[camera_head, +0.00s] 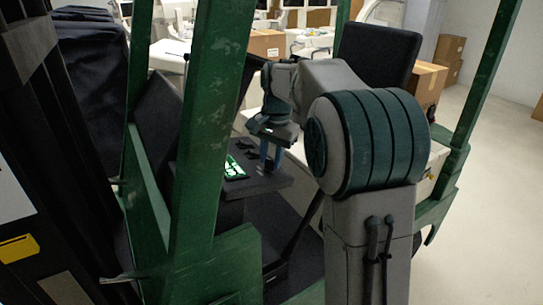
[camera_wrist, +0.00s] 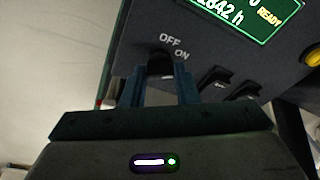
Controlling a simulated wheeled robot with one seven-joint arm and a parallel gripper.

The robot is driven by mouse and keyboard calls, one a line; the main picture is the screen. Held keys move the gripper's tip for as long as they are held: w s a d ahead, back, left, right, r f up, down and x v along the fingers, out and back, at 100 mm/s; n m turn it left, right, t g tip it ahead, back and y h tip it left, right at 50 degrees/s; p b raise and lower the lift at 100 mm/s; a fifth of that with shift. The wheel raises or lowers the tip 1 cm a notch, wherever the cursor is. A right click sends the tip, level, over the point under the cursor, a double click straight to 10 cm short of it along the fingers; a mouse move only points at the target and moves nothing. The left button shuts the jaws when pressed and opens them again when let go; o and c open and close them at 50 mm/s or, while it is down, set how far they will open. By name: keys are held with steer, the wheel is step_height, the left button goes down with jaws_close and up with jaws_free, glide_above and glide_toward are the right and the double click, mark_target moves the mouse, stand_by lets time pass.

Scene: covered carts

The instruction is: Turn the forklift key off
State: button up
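The dark key (camera_wrist: 160,62) sits in the forklift's dash panel (camera_wrist: 140,35), beside the printed words OFF and ON. My gripper (camera_wrist: 161,70) is at the key in the wrist view, with one blue finger on each side of it. The fingers are very close to the key; I cannot tell whether they touch it. The key's exact angle is hard to make out between the fingers. The green display (camera_wrist: 250,12) is lit and shows READY. In the head view my gripper (camera_head: 272,158) is at the dash, and the key is hidden.
Two dark rocker switches (camera_wrist: 228,84) and a yellow button (camera_wrist: 313,56) are on the panel to the right of the key. In the head view a green forklift post (camera_head: 212,110) stands left of my arm, and the black seat (camera_head: 376,55) is behind it. Cardboard boxes (camera_head: 266,43) stand beyond.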

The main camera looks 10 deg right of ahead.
steer(key=shift+n, duration=0.4)
steer(key=n+y+b, duration=0.1)
steer(key=n, duration=0.4)
steer(key=shift+d+t, duration=0.1)
steer(key=shift+t, duration=0.2)
steer(key=n+y+b, duration=0.1)
steer(key=n, duration=0.5)
steer(key=shift+d+r, duration=0.1)
steer(key=o, duration=1)
steer(key=v, duration=1.3)
steer(key=shift+d+r, duration=0.2)
steer(key=shift+r, duration=0.15)
